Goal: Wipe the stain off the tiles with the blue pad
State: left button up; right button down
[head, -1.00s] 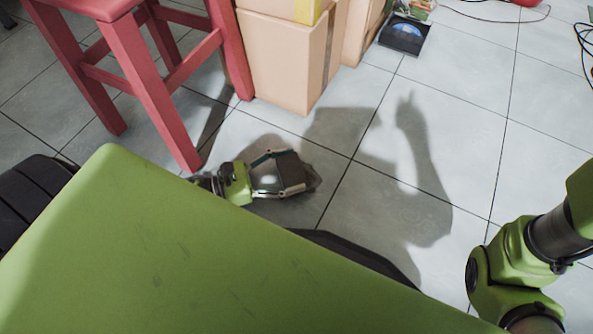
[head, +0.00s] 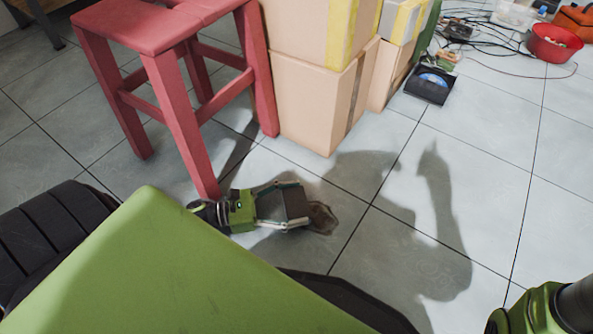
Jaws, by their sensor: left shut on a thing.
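The stain (head: 322,218) is a brown, irregular patch on the grey tiles, just right of my left gripper's tips. My left gripper (head: 294,206) is low over the floor by the red stool's front leg. It is shut on a flat, dark piece, likely the blue pad (head: 296,202), which looks dark grey in the shade. The piece is at the stain's left edge; I cannot tell whether it touches the tiles. Part of my right arm shows at the bottom right, but its gripper is out of view.
A red stool (head: 168,100) stands left of and behind the left gripper. Cardboard boxes (head: 315,100) are stacked beyond it. A black disc unit (head: 430,85), cables and a red bowl (head: 556,43) lie farther back. Tiles right of the stain are clear.

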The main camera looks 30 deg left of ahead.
aim_at(295, 203)
pick_arm(q)
jog(key=shift+d+r+p, duration=0.1)
jog(key=shift+r+p, duration=2.1)
jog(key=shift+r, duration=0.75)
notch_tip(295, 203, up, 3)
jog(key=p, duration=0.2)
jog(key=shift+r+p, duration=0.1)
jog(key=shift+p, duration=0.3)
